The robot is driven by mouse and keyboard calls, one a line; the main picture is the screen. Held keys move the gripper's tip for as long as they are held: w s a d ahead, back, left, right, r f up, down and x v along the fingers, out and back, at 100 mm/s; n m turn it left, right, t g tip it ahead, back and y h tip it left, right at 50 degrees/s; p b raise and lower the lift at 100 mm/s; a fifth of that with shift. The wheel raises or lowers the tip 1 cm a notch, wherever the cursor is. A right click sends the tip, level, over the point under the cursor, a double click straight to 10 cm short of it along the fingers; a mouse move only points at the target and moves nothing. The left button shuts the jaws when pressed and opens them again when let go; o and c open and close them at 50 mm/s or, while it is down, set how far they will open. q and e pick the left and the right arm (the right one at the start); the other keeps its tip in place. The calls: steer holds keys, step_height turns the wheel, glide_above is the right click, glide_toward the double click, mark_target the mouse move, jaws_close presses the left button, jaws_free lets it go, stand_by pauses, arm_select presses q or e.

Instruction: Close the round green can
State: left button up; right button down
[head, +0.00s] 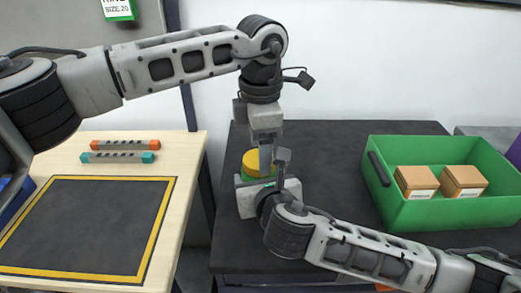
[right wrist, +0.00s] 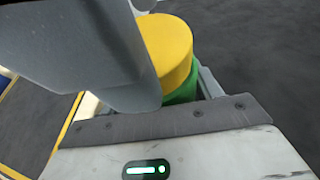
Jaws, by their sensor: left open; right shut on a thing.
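The round can (head: 246,178) is green with a yellow lid (head: 254,162) on top, and stands upright on the dark table. In the right wrist view the lid (right wrist: 168,45) sits over the green body (right wrist: 184,92); I cannot tell whether it is fully seated. My right gripper (head: 252,183) is shut on the can's green body, low down. My left gripper (head: 265,155) is open and points down at the lid, partly hiding it. Its grey finger also fills the upper left of the right wrist view, close beside the lid; contact cannot be told.
A green crate (head: 440,214) with two brown boxes (head: 440,182) stands right on the dark table (head: 330,140). A wooden table (head: 188,165) at left holds a yellow-bordered dark mat (head: 80,225) and orange-ended (head: 152,145) and teal-ended (head: 148,157) bars. A gap separates the tables.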

arm_select(q)
steer(key=r, duration=0.3)
steer(key=shift+s+d+r, duration=0.2)
steer(key=shift+s+d, duration=0.05)
steer(key=shift+w, duration=0.1)
steer(key=shift+c, duration=1.3)
steer(key=n, duration=0.6)
steer(key=shift+a+r+n, duration=0.1)
steer(key=shift+r+n, duration=0.25)
steer(key=shift+n, duration=0.05)
steer(key=n, duration=0.5)
steer(key=r+n, duration=0.1)
steer(key=n, duration=0.8)
steer(key=shift+r+n, duration=0.3)
steer(key=shift+r, duration=0.05)
steer(key=n, duration=0.4)
steer(key=shift+a+r, duration=0.1)
steer(key=shift+r, duration=0.15)
steer(key=n, duration=0.4)
steer(key=shift+w+r, duration=0.1)
steer(key=shift+r, duration=0.1)
